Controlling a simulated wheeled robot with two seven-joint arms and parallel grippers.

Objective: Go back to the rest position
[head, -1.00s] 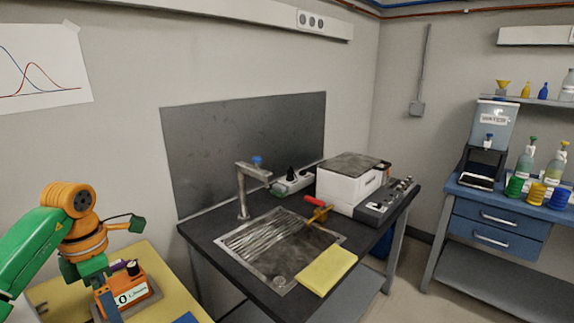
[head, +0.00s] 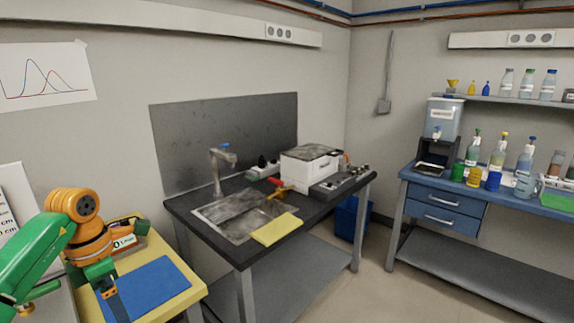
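My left arm, green with an orange wrist, comes in from the left in the head view. My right gripper is out of view.
A dark sink bench (head: 240,262) with a tap (head: 218,170), a yellow cloth (head: 276,229) and a white device (head: 308,167) stands in the middle. A blue workbench (head: 400,172) with bottles and a water tank (head: 443,118) is at right. Open floor lies between them.

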